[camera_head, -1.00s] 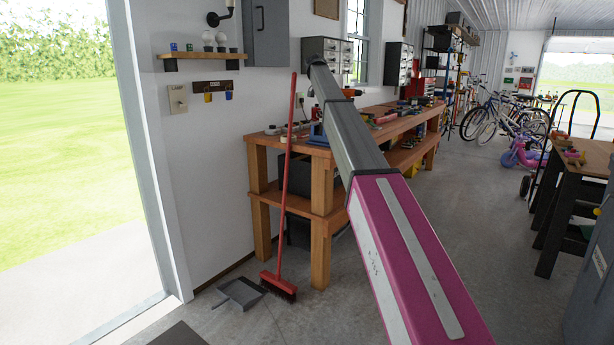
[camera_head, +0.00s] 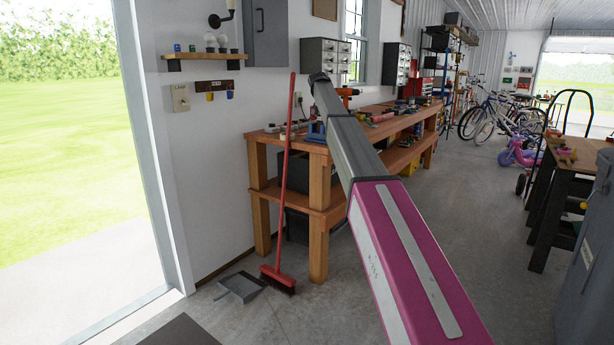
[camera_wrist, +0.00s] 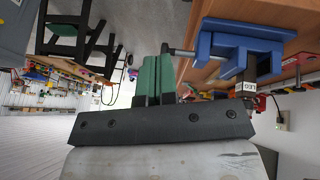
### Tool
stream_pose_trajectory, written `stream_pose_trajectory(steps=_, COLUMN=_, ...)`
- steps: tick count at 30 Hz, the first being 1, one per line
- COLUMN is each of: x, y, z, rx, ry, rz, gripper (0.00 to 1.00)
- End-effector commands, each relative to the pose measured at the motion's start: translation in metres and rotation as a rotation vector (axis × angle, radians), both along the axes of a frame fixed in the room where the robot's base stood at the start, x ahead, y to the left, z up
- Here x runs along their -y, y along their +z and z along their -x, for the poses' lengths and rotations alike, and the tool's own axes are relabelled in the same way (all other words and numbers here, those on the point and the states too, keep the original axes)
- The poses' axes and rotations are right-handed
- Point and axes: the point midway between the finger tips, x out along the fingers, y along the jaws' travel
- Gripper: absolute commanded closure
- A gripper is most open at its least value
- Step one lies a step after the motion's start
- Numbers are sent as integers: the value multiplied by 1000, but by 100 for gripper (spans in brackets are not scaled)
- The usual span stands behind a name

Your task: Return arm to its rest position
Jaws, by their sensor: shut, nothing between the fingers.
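My arm, pink near me and grey farther out, reaches forward and up across the middle of the head view in front of the workbench (camera_head: 318,150). Its far end hides my gripper there. In the wrist view my gripper (camera_wrist: 154,75) shows as two green fingers pressed together, shut and empty. A blue vise (camera_wrist: 238,48) on the workbench edge appears just right of the fingers in that view. The vise also shows in the head view (camera_head: 316,131), beside the grey arm link. I cannot tell the exact gap between fingers and vise.
A red broom (camera_head: 283,200) leans at the workbench's left end, with a dustpan (camera_head: 241,287) on the floor beside it. A dark table (camera_head: 560,185) and a grey cabinet (camera_head: 588,260) stand at the right. The floor (camera_head: 460,220) between is open.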

Motion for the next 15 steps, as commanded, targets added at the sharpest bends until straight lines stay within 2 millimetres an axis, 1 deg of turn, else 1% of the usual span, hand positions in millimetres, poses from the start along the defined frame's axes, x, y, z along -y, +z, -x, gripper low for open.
stream_pose_trajectory(steps=1, x=3, y=-15, z=9, rx=-8, ry=7, rz=-2, gripper=100)
stream_pose_trajectory(steps=5, x=9, y=-51, z=25, rx=-31, ry=33, rz=-12, gripper=100)
stream_pose_trajectory(steps=8, x=15, y=-88, z=45, rx=-53, ry=58, rz=-21, gripper=100)
stream_pose_trajectory(steps=9, x=18, y=-106, z=54, rx=-64, ry=70, rz=-27, gripper=100)
stream_pose_trajectory(steps=11, x=22, y=-136, z=72, rx=-83, ry=90, rz=-36, gripper=100)
stream_pose_trajectory(steps=12, x=25, y=-156, z=85, rx=-96, ry=106, rz=-43, gripper=100)
stream_pose_trajectory(steps=14, x=30, y=-185, z=103, rx=-115, ry=128, rz=-55, gripper=100)
stream_pose_trajectory(steps=15, x=33, y=-204, z=116, rx=-127, ry=143, rz=-62, gripper=100)
